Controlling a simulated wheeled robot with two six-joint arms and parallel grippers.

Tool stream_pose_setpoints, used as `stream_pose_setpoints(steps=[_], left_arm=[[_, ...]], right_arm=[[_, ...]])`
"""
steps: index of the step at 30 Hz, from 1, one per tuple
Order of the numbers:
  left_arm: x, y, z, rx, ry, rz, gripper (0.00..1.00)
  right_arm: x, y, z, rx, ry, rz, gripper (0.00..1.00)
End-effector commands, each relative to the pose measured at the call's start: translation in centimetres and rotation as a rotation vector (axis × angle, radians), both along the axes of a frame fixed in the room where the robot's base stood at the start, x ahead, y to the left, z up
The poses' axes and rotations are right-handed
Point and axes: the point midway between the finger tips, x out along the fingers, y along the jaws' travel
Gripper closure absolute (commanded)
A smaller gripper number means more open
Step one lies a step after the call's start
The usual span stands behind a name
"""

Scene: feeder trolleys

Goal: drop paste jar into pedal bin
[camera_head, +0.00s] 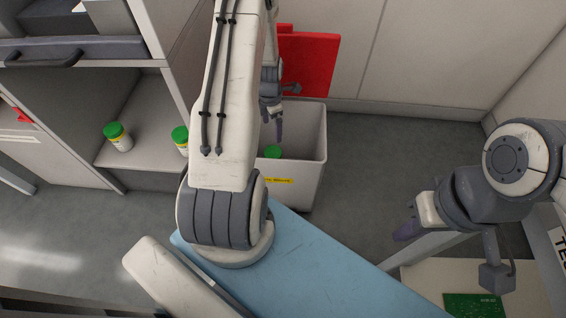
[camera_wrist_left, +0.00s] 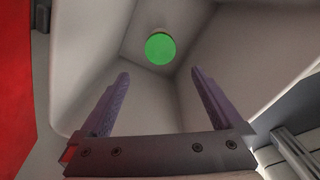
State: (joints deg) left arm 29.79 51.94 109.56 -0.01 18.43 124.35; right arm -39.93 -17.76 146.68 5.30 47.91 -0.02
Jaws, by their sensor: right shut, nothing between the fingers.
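The pedal bin (camera_head: 308,172) is a pale, open-topped box with a yellow label and a raised red lid behind it. A green-lidded paste jar (camera_head: 272,152) shows inside the bin; in the left wrist view its round green lid (camera_wrist_left: 160,49) lies beyond the fingertips, deep in the bin. My left gripper (camera_head: 273,122) is above the bin's opening; in the left wrist view its purple fingers (camera_wrist_left: 160,74) are apart with nothing between them. My right gripper (camera_head: 407,230) is shut and empty at the right, away from the bin.
Two other green-lidded jars, one at left (camera_head: 119,138) and one partly hidden by my arm (camera_head: 181,140), stand on a grey trolley shelf (camera_head: 145,155). A green circuit board (camera_head: 474,306) lies on a pale surface at lower right. Grey floor is clear right of the bin.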

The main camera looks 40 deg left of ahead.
Motion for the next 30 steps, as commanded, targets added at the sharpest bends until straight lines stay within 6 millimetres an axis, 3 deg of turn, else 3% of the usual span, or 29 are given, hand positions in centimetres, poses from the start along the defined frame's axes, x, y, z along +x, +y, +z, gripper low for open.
stream_pose_setpoints(steps=[5, 19, 24, 30], left_arm=[[0.0, 0.0, 0.6, -0.001, 0.0, 0.0, 0.0], [0.0, 0.0, 9.1, 0.0, -0.001, 0.0, 0.0], [0.0, 0.0, 10.4, 0.0, 0.0, 0.0, 0.0], [0.0, 0.0, 10.5, -0.001, 0.0, 0.0, 0.0]], right_arm=[[0.0, 0.0, 0.3, 0.0, 0.0, 0.0, 1.0], [0.0, 0.0, 3.6, 0.0, 0.0, 0.0, 1.0], [0.0, 0.0, 4.0, 0.0, 0.0, 0.0, 1.0], [0.0, 0.0, 4.0, 0.0, 0.0, 0.0, 1.0]])
